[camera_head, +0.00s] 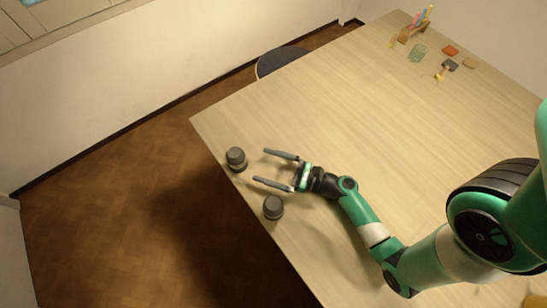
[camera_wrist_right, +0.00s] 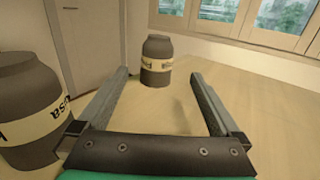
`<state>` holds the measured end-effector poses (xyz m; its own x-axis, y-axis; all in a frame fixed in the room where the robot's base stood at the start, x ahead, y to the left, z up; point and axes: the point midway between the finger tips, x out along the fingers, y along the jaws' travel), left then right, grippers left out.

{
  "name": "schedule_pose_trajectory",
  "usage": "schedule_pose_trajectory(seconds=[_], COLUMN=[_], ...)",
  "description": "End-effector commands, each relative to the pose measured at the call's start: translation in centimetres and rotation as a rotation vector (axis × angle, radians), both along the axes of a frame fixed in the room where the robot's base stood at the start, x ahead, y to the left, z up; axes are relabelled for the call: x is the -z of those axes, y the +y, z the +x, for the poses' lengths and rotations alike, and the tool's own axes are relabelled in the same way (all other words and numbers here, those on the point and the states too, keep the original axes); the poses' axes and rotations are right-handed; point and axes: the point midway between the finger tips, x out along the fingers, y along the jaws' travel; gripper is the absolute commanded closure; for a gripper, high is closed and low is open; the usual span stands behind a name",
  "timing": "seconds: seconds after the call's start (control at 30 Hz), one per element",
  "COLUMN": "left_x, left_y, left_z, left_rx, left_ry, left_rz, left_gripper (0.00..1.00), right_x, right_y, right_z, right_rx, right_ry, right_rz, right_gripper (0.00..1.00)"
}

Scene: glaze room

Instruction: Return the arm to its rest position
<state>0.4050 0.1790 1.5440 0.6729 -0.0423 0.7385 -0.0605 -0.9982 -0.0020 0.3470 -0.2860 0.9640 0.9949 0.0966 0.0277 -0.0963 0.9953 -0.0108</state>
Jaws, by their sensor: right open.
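My right gripper (camera_head: 276,169) is open and empty over the near left end of the wooden table (camera_head: 350,110). It also shows in the right wrist view (camera_wrist_right: 160,100), with its two fingers wide apart. A dark jar (camera_head: 236,159) stands upright beyond the fingertips, apart from them; it shows with a pale label band in the right wrist view (camera_wrist_right: 157,61). A second dark jar (camera_head: 273,207) stands beside the lower finger, near the table edge. It is large at the left of the right wrist view (camera_wrist_right: 28,110). My left gripper is not in view.
At the table's far end are a wooden rack with coloured sticks (camera_head: 411,33), a greenish glass (camera_head: 418,53), and several small blocks, including a red one (camera_head: 450,50). A dark round seat (camera_head: 281,60) stands beyond the table's far edge. The middle of the table is clear.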

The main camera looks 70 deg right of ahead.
Motion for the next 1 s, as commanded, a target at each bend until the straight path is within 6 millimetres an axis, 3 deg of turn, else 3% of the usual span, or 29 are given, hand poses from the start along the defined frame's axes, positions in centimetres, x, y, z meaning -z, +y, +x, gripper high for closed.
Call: schedule_pose_trajectory(seconds=[0.03, 0.2, 0.67, 0.83, 0.87, 1.0], left_x=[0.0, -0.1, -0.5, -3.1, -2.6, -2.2], left_y=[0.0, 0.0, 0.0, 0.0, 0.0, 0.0], left_z=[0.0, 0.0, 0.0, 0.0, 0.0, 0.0], left_rx=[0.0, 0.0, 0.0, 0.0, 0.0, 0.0], left_ry=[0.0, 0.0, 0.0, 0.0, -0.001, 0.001], left_rz=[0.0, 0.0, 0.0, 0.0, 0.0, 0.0], left_gripper=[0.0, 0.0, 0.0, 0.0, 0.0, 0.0], right_x=[0.9, 0.8, 0.4, -2.3, -2.0, -7.6], right_y=[0.0, 0.1, 0.2, 0.2, 1.1, 3.0], right_z=[-1.0, -2.1, -2.2, -2.1, -1.7, 3.6], right_rx=[0.007, 0.001, -0.003, -0.003, -0.036, -0.195], right_ry=[0.021, 0.017, 0.017, 0.013, 0.01, -0.131], right_rz=[0.006, 0.006, 0.007, 0.007, 0.003, -0.126], right_gripper=[0.0, 0.0, 0.0, 0.0, 0.0, 0.0])
